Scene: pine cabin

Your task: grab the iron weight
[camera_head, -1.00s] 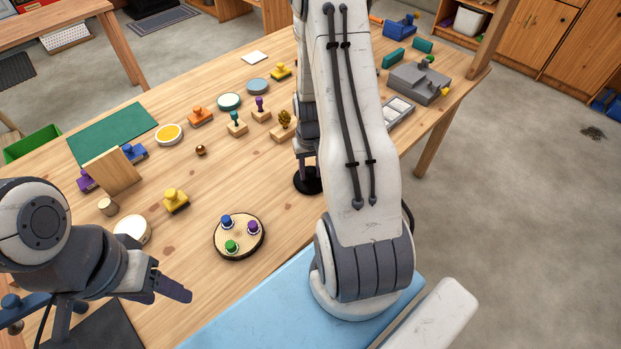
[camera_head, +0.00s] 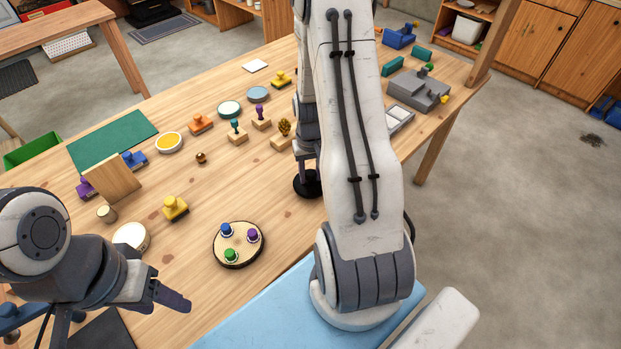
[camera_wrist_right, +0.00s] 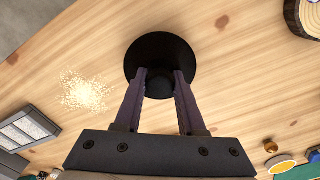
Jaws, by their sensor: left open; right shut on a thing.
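The iron weight (camera_head: 307,184) is a black round piece with a wide disc base, standing on the wooden table just left of my right arm in the head view. In the right wrist view the iron weight (camera_wrist_right: 160,52) lies at the tips of my right gripper (camera_wrist_right: 160,82). The right gripper's two fingers are shut on its narrower upper part. In the head view my right arm hides part of the weight and most of that gripper. My left gripper (camera_head: 170,292) is open and empty above the table's near left part.
A round wooden slice (camera_head: 238,262) with several coloured stampers stands left of the weight. Stamps, ink pads and a green mat (camera_head: 112,138) fill the left side. A pale crumbly patch (camera_wrist_right: 84,91) lies beside the weight. A grey block (camera_head: 418,90) stands at the far right.

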